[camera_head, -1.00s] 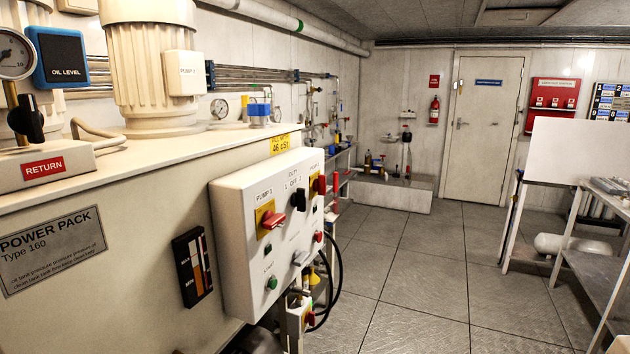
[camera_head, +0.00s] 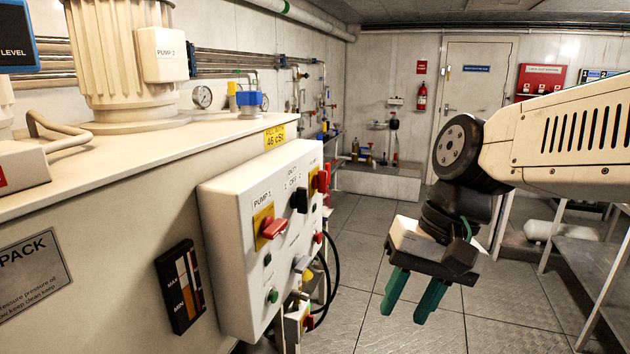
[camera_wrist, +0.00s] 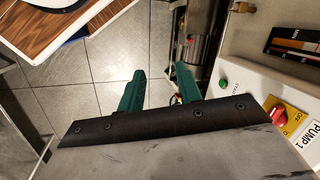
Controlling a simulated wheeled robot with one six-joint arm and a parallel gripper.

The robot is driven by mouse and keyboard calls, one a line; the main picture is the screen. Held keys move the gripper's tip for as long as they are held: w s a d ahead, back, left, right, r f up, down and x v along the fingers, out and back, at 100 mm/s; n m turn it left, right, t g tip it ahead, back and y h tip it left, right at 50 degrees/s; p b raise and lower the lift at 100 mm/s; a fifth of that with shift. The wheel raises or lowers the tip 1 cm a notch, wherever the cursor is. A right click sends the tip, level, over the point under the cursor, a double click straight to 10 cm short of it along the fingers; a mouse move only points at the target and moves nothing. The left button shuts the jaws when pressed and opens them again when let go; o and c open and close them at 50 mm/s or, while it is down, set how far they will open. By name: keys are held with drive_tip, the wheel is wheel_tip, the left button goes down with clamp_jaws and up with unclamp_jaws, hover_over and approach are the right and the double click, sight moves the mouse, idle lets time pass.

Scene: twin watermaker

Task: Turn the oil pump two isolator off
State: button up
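The white control panel (camera_head: 235,260) stands on the side of the power pack. Its far-right red rotary handle on a yellow plate (camera_head: 321,180) is seen edge-on. Its label and exact setting cannot be read. The pump 1 isolator (camera_head: 272,227), also red on yellow, is nearer and left; it also shows at the right of the wrist view (camera_wrist: 278,113). A black duty selector (camera_head: 299,200) sits between them. My gripper (camera_head: 413,298) hangs right of the panel, apart from it, green fingers spread and empty. In the wrist view its fingers (camera_wrist: 160,78) point over the floor.
Black cables (camera_head: 330,285) loop below the panel's right end. A metal bench (camera_head: 600,265) stands at the right. The tiled floor (camera_head: 385,225) between panel and bench is clear. A wooden-topped surface (camera_wrist: 60,25) shows at upper left in the wrist view.

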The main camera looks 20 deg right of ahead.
drive_tip(key=w+a+r+m+y, duration=0.2)
drive_tip(key=w+a+m+y, duration=0.15)
drive_tip(key=w, duration=0.45)
drive_tip(key=m+t+y, duration=0.8)
drive_tip(key=m+t, duration=0.2)
drive_tip(key=m, duration=0.8)
approach(322, 182)
drive_tip(key=x, duration=0.8)
drive_tip(key=shift+w+r, duration=0.15)
drive_tip(key=shift+w, duration=0.2)
drive_tip(key=shift+h, duration=0.25)
clamp_jaws()
